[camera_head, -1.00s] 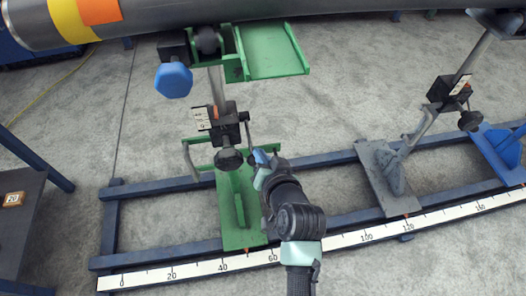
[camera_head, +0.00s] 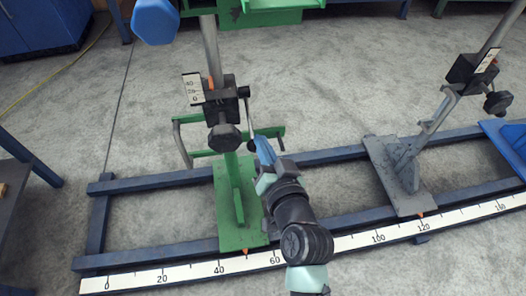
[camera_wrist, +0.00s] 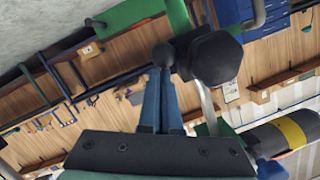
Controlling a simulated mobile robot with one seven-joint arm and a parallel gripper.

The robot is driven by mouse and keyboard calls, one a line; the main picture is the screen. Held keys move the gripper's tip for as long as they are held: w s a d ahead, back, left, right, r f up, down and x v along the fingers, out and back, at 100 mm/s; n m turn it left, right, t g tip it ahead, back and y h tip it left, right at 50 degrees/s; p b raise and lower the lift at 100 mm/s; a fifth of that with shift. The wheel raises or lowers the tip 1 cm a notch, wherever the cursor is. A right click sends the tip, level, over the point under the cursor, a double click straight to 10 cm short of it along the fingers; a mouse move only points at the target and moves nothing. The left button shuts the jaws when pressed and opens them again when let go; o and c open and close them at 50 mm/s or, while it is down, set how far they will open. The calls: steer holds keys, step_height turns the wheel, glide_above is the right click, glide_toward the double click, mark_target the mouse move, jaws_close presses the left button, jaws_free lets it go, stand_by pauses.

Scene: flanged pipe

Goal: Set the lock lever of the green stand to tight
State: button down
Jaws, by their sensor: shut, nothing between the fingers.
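The green stand (camera_head: 237,203) stands on the blue rail frame, its post rising through a black clamp block (camera_head: 222,105). A thin grey lock lever (camera_head: 250,115) hangs nearly straight down at the block's right side. My gripper (camera_head: 262,142) is shut, its blue fingers pointing up beside the lever's lower end; I cannot tell whether they touch. In the wrist view my gripper's fingers (camera_wrist: 161,82) are together, with a black ball (camera_wrist: 163,55) just beyond their tips. A large black knob (camera_wrist: 215,58) is right of the ball.
A grey stand (camera_head: 402,165) and blue stand (camera_head: 508,145) are to the right. A ruler strip (camera_head: 330,243) runs along the front. Floor behind the rails is clear.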

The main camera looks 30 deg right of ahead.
steer(key=f+b, duration=0.1)
steer(key=b, duration=0.2)
steer(key=f+t+b, duration=0.1)
steer(key=b, duration=0.2)
steer(key=shift+w+f+t+h, duration=0.2)
steer(key=shift+f+t+h, duration=0.1)
steer(key=shift+b, duration=0.3)
steer(key=shift+r, duration=0.2)
